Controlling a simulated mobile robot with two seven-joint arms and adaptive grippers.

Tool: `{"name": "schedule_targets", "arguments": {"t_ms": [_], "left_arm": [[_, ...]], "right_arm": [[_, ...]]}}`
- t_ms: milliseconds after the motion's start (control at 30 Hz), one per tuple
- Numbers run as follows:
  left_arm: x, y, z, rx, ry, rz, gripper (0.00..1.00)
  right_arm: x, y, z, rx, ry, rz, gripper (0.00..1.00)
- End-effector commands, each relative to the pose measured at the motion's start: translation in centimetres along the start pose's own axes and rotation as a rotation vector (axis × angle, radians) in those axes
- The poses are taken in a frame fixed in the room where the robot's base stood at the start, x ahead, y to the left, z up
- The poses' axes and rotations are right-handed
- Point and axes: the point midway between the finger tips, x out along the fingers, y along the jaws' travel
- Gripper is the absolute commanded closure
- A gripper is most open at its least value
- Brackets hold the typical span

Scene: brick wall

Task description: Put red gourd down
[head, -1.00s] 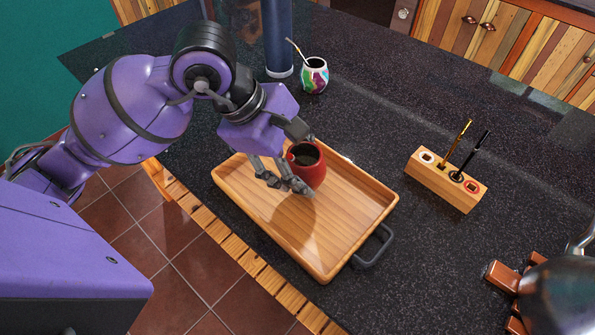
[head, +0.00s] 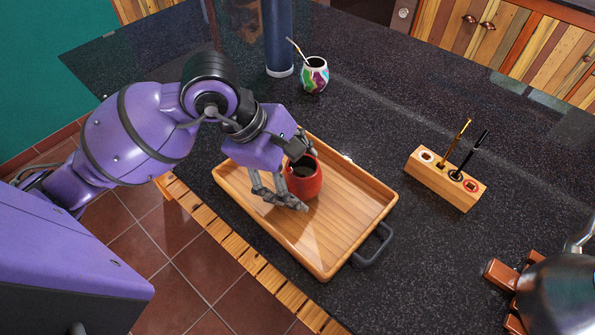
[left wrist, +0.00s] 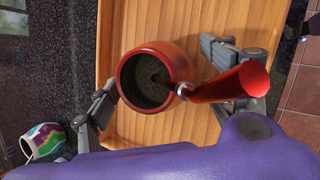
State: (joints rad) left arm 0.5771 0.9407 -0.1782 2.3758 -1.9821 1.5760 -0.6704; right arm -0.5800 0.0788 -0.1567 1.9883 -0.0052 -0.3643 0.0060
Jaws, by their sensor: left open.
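The red gourd (head: 304,182) is a round red cup with a dark inside, over the middle of the wooden tray (head: 348,250). It looks upright and seems to rest on the tray floor. In the left wrist view the gourd (left wrist: 152,52) has a red tube (left wrist: 225,84) rising from its mouth toward the camera. My left gripper (head: 296,178) is open, with its fingers on either side of the gourd; in the left wrist view a gap shows beside the gourd at the right finger. My right gripper is out of view.
A multicoloured gourd with a straw (head: 314,76) stands behind the tray near a dark blue cylinder (head: 278,40). A wooden holder (head: 440,180) with utensils stands to the right. A dark rounded vessel (head: 560,295) is at the lower right. Dark counter between them is clear.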

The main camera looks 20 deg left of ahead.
Motion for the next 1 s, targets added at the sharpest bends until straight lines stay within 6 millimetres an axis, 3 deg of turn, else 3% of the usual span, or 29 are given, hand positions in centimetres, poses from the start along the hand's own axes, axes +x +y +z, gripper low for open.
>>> {"name": "schedule_targets", "arguments": {"t_ms": [267, 700, 1000], "left_arm": [[-0.7, 0.2, 0.1, 0.001, 0.001, 0.003, 0.24], [-9.3, 0.1, 0.1, 0.001, 0.004, 0.003, 0.24], [-12.2, 0.1, 0.1, 0.0, 0.0, 0.0, 0.24]], "right_arm": [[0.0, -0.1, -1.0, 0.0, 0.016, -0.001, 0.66], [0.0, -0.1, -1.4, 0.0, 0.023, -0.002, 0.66], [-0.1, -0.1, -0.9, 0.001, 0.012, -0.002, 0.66]]}}
